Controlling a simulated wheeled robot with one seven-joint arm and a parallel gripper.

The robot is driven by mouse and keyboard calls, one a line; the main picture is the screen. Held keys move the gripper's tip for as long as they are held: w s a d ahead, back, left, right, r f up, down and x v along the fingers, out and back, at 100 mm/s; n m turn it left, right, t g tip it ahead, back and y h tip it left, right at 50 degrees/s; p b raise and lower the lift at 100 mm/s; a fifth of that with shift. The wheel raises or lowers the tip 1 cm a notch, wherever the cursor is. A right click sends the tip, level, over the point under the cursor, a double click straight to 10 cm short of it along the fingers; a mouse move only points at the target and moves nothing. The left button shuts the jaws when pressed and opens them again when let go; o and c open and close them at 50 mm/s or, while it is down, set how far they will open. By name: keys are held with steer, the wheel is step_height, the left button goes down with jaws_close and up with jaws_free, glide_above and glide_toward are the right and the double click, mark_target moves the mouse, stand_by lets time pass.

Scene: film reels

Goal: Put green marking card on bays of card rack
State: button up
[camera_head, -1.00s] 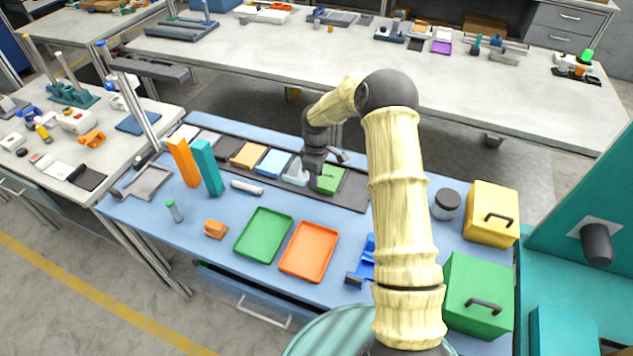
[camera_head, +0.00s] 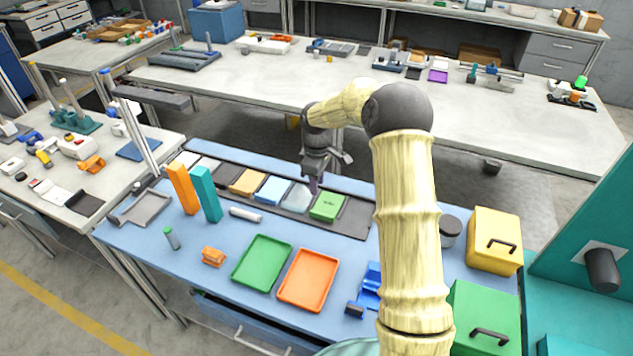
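The green marking card (camera_head: 327,206) lies on the dark card rack (camera_head: 352,219), in a bay right of a pale translucent card. It looks flat, with small dark print on its face. My gripper (camera_head: 316,184) hangs above and slightly behind the green card, apart from it. Its fingers are small and partly dark against the rack, so I cannot tell how far apart they are. No card shows between them. The bay to the right of the green card shows bare and dark.
Other rack bays hold a blue card (camera_head: 272,189), an orange card (camera_head: 248,182) and white cards. A green tray (camera_head: 262,263) and an orange tray (camera_head: 308,279) lie in front. Orange and teal upright blocks stand left. Yellow (camera_head: 494,240) and green boxes stand right.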

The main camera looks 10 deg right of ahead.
steer(key=s+r+m+t, duration=0.1)
steer(key=s+r+m, duration=0.1)
steer(key=s, duration=0.7)
steer(key=s+r+m, duration=0.3)
steer(key=s+m, duration=0.2)
steer(key=s, duration=0.4)
steer(key=s+r+m+t, duration=0.1)
steer(key=s+m, duration=0.3)
steer(key=s, duration=0.6)
steer(key=shift+r+t, duration=0.3)
steer(key=shift+r, duration=0.35)
